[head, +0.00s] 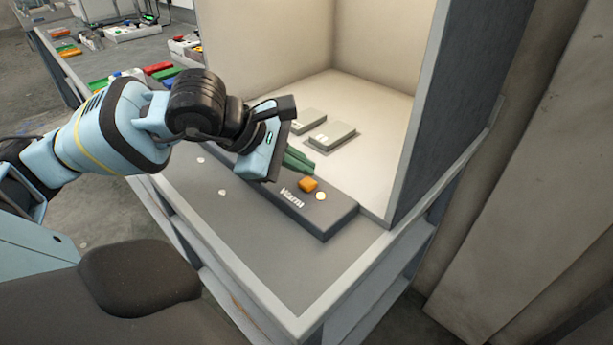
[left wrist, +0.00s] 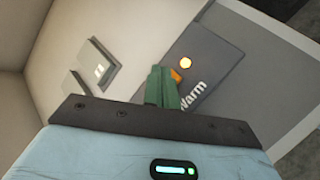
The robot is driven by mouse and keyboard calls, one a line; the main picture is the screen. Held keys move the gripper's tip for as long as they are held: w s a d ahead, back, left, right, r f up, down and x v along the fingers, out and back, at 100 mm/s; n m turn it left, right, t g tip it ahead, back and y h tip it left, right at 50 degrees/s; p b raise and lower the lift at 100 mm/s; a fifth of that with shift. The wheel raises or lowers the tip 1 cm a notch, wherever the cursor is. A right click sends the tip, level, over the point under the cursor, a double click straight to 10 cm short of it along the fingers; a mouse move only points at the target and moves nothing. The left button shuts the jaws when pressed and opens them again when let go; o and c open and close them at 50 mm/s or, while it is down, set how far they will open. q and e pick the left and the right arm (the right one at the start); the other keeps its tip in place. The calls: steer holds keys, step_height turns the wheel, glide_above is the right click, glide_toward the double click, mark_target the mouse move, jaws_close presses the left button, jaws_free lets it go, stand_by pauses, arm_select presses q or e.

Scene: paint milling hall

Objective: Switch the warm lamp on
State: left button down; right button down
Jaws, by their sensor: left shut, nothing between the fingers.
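The dark control strip (head: 335,215) with the word "Warm" lies along the front of a light booth (head: 290,45). An orange switch (head: 308,184) sits above the word, with a small round pale-yellow indicator (head: 320,196) beside it. In the left wrist view the indicator (left wrist: 185,62) looks bright with an orange rim. My left gripper (head: 300,160) is shut and empty, its green fingers close to the switch. In the left wrist view the fingers (left wrist: 162,88) partly cover the switch (left wrist: 176,76); whether they touch it I cannot tell. My right gripper is out of view.
Two grey plates (head: 332,136) lie on the booth floor. The booth's dark right side wall (head: 440,110) rises beside the strip. The grey table top (head: 255,240) in front is mostly clear. Another table (head: 130,50) with coloured items stands behind left.

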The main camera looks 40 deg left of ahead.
mark_target(301, 183)
arm_select(q)
steer(key=shift+r, duration=0.1)
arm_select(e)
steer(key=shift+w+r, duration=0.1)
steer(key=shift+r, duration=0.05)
